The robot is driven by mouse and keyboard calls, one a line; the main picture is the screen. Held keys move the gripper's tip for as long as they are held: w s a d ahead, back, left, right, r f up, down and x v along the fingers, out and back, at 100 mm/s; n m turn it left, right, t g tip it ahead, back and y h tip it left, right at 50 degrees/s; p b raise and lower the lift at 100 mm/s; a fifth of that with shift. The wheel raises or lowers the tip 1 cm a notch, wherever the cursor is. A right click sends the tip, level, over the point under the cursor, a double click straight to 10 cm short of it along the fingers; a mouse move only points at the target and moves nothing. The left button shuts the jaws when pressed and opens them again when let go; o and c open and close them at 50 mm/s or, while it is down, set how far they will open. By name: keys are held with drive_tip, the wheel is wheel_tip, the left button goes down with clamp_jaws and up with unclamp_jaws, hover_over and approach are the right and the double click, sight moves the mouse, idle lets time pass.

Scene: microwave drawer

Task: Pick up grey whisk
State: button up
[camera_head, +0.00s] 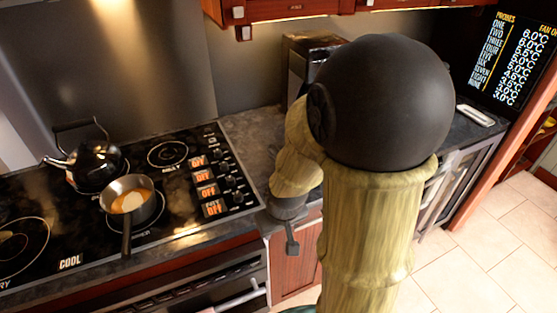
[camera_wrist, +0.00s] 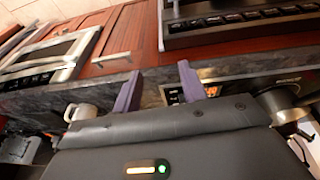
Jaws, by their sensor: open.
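I cannot make out a grey whisk in either view. My gripper (camera_wrist: 160,82) shows in the wrist view with its two purple fingers apart and nothing visible between them. In the head view, part of my gripper (camera_head: 291,243) hangs at the counter's front edge, just right of the stove. My own arm hides much of the counter behind and to the right of it.
A stove (camera_head: 180,222) on the left holds a black kettle (camera_head: 97,164) and a pan (camera_head: 143,212) with orange contents. A metal appliance (camera_head: 299,62) stands behind my arm. A white object (camera_head: 476,115) lies on the right counter. The wrist view shows a white mug (camera_wrist: 80,112).

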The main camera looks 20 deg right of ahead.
drive_tip(key=w+d+f+n+t+y+p, duration=0.2)
drive_tip(key=w+d+f+t, duration=0.25)
drive_tip(key=d+f, duration=0.4)
drive_tip(key=w+d+r+m+t+h+p, duration=0.1)
drive_tip(key=w+d+r+m+t, duration=0.1)
drive_tip(key=d+t, duration=0.4)
wheel_tip(320, 180, up, 3)
drive_tip(key=shift+w+d+f, duration=0.2)
drive_tip(key=shift+w+d, duration=0.35)
drive_tip(key=shift+d, duration=0.05)
drive_tip(key=shift+f, duration=0.1)
drive_tip(key=shift+m, duration=0.3)
drive_tip(key=b+x, duration=0.2)
drive_tip(key=x, duration=1)
drive_tip(key=shift+d+f, duration=0.1)
drive_tip(key=shift+d, duration=0.1)
